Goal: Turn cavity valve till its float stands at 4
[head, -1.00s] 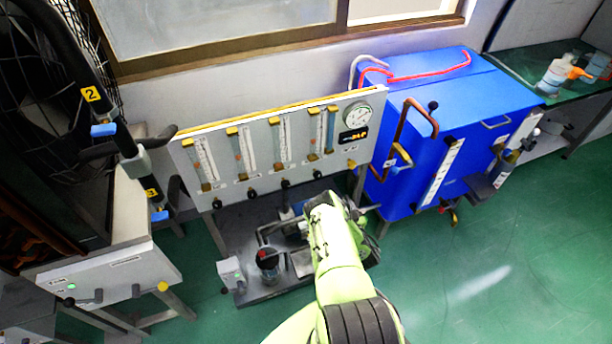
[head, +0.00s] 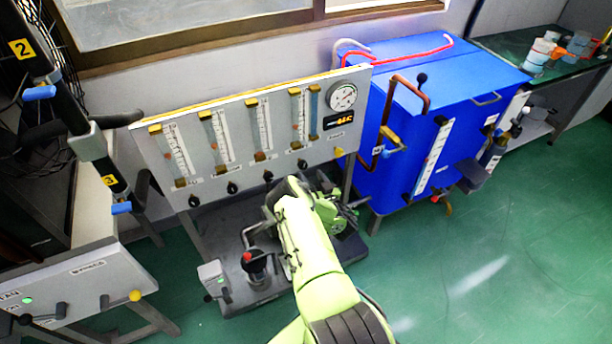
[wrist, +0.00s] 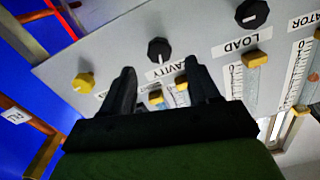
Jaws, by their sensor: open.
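The cavity valve is a black knob with a white mark (wrist: 159,49), above the CAVITY label in the wrist view. In the head view it is the rightmost black knob (head: 302,164) on the grey panel (head: 240,178). Its flowmeter (head: 299,120) stands above it; I cannot read the float's height. In the wrist view part of that meter (wrist: 180,92) shows between and behind my fingers. My gripper (wrist: 161,68) is open and empty, its two dark fingers pointing at the panel either side of the cavity label. The knob lies just beyond the fingertips, apparently untouched.
A yellow knob (wrist: 84,82) is beside the cavity knob, and the load knob (wrist: 252,13) is on its other side. A round gauge (head: 342,97) tops the panel. A blue cabinet (head: 440,90) stands right of it. Green floor at the right is clear.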

